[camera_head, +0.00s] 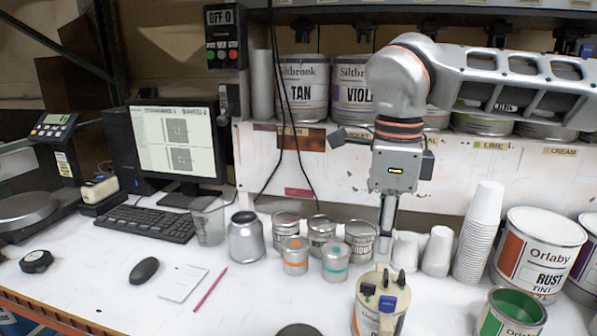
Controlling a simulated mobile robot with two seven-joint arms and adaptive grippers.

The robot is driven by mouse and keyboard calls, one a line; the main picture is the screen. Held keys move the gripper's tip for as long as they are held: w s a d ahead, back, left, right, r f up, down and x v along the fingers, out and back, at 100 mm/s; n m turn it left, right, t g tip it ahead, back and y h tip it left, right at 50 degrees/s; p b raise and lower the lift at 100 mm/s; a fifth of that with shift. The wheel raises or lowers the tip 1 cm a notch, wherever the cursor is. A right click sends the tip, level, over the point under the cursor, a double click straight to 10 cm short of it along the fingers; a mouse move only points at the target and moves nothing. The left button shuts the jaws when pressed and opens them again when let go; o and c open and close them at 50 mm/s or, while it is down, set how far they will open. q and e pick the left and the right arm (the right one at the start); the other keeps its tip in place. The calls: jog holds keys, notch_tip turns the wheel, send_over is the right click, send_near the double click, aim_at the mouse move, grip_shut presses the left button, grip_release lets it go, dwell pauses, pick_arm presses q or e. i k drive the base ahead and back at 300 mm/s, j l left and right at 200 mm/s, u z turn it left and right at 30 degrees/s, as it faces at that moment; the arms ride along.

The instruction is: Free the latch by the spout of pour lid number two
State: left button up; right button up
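A paint can (363,318) stands at the front edge of the picture, right of centre, with a beige pour lid (372,283) on top. The lid carries black upright parts, a small green piece and a blue piece (388,304) toward its front. I cannot read a number on it or tell for sure which piece is the latch by the spout. My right gripper (386,236) points straight down above and behind the lid, apart from it. Its fingers show edge-on as one narrow strip, so their opening is hidden. My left gripper is out of view.
Several small tins (321,229) stand left of the gripper. White cup stacks (480,232) and a Rust tint can (537,255) stand to the right. An open green paint can (511,313) is at front right. Bare worktop (265,290) lies left of the lidded can.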

aim_at(402, 281)
jog(key=k, duration=0.85)
